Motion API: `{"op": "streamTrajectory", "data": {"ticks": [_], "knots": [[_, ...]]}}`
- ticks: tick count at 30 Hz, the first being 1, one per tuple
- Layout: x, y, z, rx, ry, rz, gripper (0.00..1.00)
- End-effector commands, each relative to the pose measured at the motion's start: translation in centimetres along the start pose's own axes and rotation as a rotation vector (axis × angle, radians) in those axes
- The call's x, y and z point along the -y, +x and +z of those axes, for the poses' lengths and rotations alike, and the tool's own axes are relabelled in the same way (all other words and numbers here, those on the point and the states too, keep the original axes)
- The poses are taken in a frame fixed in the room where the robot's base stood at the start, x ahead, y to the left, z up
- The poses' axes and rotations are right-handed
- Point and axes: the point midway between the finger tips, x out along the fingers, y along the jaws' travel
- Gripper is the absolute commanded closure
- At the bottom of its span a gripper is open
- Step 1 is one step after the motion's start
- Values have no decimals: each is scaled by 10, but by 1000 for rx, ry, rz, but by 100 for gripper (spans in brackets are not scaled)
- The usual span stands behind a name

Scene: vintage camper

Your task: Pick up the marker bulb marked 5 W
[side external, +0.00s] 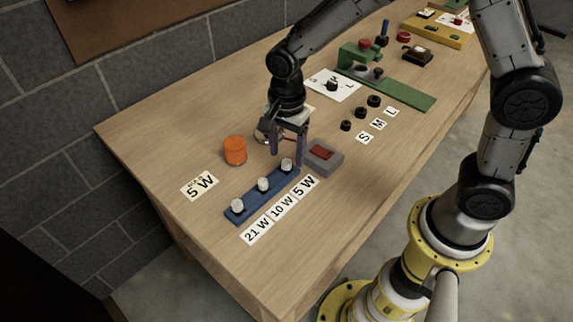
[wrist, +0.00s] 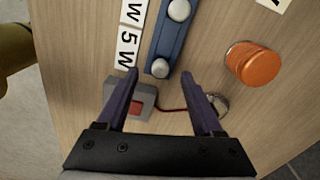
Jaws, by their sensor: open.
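A blue rack (side external: 236,217) holds three whitish bulbs in a row on the wooden table. Cards beside it read 21 W, 10 W and 5 W (side external: 304,187). The bulb at the 5 W end (side external: 287,165) is nearest my gripper (side external: 287,159). In the wrist view this bulb (wrist: 160,68) appears between the fingertips of my gripper (wrist: 160,74), beside the 5 W card (wrist: 128,47). My gripper is open, with nothing held, and points down over that end of the rack. I cannot tell the exact height of the fingertips above the bulb.
A grey box with a red top (side external: 323,156) stands close right of the rack's end. A red wire runs from it to a round metal part (wrist: 218,104). An orange cylinder (side external: 235,150) and another 5 W card (side external: 200,186) lie left. Black knobs (side external: 361,112) stand farther back.

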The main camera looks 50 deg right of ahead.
Motion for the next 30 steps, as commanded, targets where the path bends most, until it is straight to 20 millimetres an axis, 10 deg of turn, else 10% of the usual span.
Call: {"op": "streamTrajectory", "data": {"ticks": [13, 24, 30], "knots": [[0, 21, 0, 0, 0, -1, 32], [0, 21, 0, 0, 0, -1, 99], [0, 21, 0, 0, 0, -1, 100]]}}
